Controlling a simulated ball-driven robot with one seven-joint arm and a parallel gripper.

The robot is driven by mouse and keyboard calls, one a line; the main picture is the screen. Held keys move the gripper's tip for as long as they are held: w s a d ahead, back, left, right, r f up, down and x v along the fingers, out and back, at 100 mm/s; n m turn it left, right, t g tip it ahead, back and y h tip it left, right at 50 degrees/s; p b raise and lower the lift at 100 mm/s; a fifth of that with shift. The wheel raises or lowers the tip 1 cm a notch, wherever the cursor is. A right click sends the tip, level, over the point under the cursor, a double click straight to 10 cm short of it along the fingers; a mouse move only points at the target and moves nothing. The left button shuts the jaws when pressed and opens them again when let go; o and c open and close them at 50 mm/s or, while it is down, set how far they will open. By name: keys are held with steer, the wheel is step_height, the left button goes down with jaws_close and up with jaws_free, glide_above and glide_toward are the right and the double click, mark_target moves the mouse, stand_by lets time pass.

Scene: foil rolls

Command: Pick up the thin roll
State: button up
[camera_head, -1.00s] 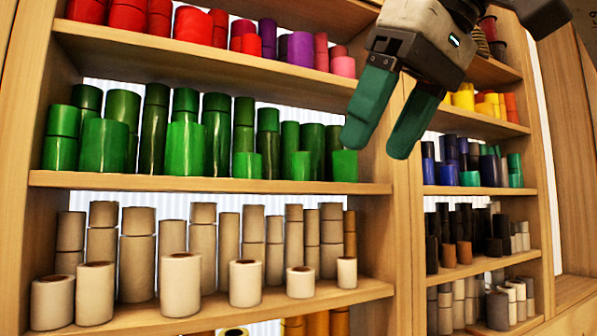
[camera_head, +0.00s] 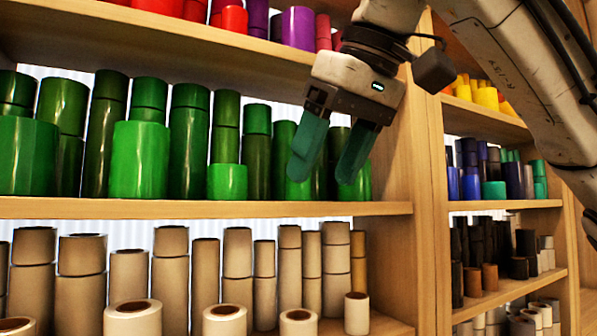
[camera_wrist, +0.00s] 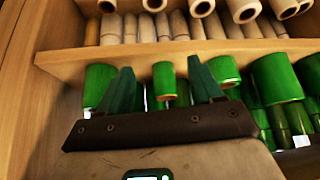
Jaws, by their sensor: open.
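Several rolls differ in width, and I cannot tell which one the task means by the thin roll. Slim tan rolls stand on the lower shelf, such as a narrow one (camera_head: 264,280) and a browner stack (camera_head: 358,262) at the right end. Green rolls stand on the shelf above, including slim dark ones (camera_head: 257,150). My gripper (camera_head: 321,172) is open and empty, fingers pointing down, in front of the right end of the green row and hiding part of it. In the wrist view, a small green roll (camera_wrist: 164,80) shows between the spread fingers (camera_wrist: 163,88).
The wooden shelf board (camera_head: 200,209) runs below the green rolls. An upright panel (camera_head: 390,165) closes the row on the right, near my gripper. Wide green rolls (camera_head: 138,158) and cream rolls (camera_head: 133,318) stand at the front. Red and purple rolls (camera_head: 297,27) fill the top shelf.

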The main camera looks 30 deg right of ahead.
steer(key=w+p, duration=0.2)
steer(key=w, duration=0.1)
steer(key=w+a+p, duration=0.1)
steer(key=w, duration=0.1)
steer(key=shift+w+f, duration=0.2)
steer(key=shift+f, duration=0.35)
steer(key=c, duration=1.1)
steer(key=shift+o, duration=0.2)
steer(key=shift+a+r+b, duration=0.1)
steer(key=shift+r+b, duration=0.1)
steer(key=shift+b, duration=0.45)
